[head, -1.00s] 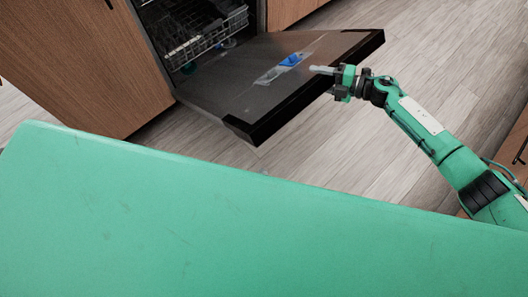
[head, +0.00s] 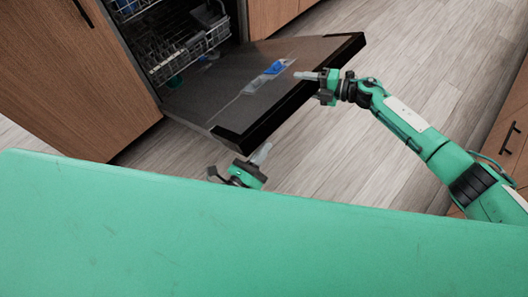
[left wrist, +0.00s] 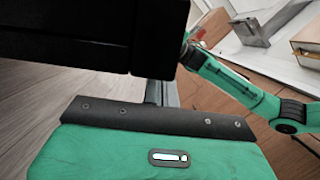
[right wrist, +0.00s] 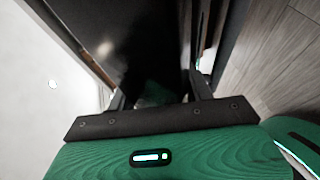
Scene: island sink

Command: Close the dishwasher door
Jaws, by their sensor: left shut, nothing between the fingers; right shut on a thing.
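The dishwasher door (head: 215,98) hangs open, its inner face up and its dark outer edge towards me. My right gripper (head: 307,76) is at the door's right-hand part in the head view, its fingers shut on the door edge. In the right wrist view the dark door (right wrist: 155,45) lies between the two fingers (right wrist: 160,92). My left gripper (head: 262,153) is shut and empty, just below the door's near corner. In the left wrist view the black door edge (left wrist: 65,50) fills the upper left, close to the fingers (left wrist: 160,92); I cannot tell whether they touch it.
The dishwasher racks (head: 185,50) sit inside the opening behind the door. A blue and clear dispenser part (head: 264,76) is on the door's inner face. Wooden cabinets (head: 60,75) flank the dishwasher. Wood floor (head: 440,75) is free to the right.

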